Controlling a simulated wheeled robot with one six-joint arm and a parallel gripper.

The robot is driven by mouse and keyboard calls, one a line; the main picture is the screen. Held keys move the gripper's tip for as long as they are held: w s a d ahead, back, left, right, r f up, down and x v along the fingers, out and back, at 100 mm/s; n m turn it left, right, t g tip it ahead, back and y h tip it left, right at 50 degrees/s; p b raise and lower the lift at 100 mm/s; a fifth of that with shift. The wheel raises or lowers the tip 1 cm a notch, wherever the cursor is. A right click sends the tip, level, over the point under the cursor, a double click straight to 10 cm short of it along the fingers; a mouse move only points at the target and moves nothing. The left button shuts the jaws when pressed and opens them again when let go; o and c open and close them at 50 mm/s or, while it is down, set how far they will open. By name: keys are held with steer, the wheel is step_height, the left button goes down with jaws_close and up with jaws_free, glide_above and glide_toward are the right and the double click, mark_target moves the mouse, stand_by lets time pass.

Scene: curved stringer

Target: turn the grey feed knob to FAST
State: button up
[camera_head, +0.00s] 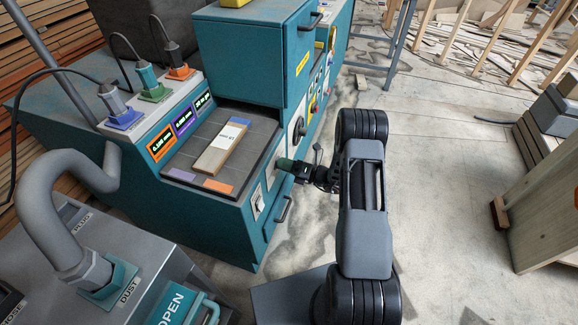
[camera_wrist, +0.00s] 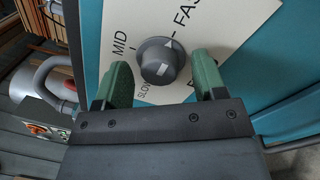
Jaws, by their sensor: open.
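The grey feed knob (camera_wrist: 158,62) shows in the wrist view on a pale label plate (camera_wrist: 140,25), with the words MID, SLOW and part of FAST around it. My gripper (camera_wrist: 162,76) is open, with one green finger on each side of the knob in the picture. I see no clear contact. In the head view my gripper (camera_head: 285,164) is at the teal machine's side panel, and it hides the knob there.
The teal machine (camera_head: 225,228) has a drawer handle (camera_head: 283,210) below my gripper and a dark round dial (camera_head: 299,131) farther along the panel. A switch (camera_head: 258,204) sits nearer. Open floor (camera_head: 440,130) lies to the right of my arm.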

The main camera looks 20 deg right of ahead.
steer(key=v, duration=1.3)
steer(key=shift+s+d, duration=0.25)
steer(key=shift+d, duration=0.05)
steer(key=s+a+f+n+g, duration=0.3)
steer(key=s+n+g, duration=0.1)
steer(key=n+g, duration=0.15)
steer(key=s+a+r+n+g+h+p, duration=0.4)
steer(key=s+r+n+g, duration=0.35)
steer(key=n, duration=0.65)
steer(key=s+a+r+n+t+h+p, duration=0.1)
steer(key=r+n+h+p, duration=0.3)
steer(key=r+n, duration=0.4)
steer(key=s+a+r+n+t+h+p, duration=0.2)
steer(key=r+n+h, duration=0.5)
steer(key=r, duration=1.5)
steer(key=a+n+t+p, duration=0.1)
steer(key=n+t+p, duration=0.1)
steer(key=p, duration=0.1)
steer(key=shift+s+a+p, duration=0.3)
steer(key=shift+s, duration=0.05)
steer(key=shift+r, duration=0.15)
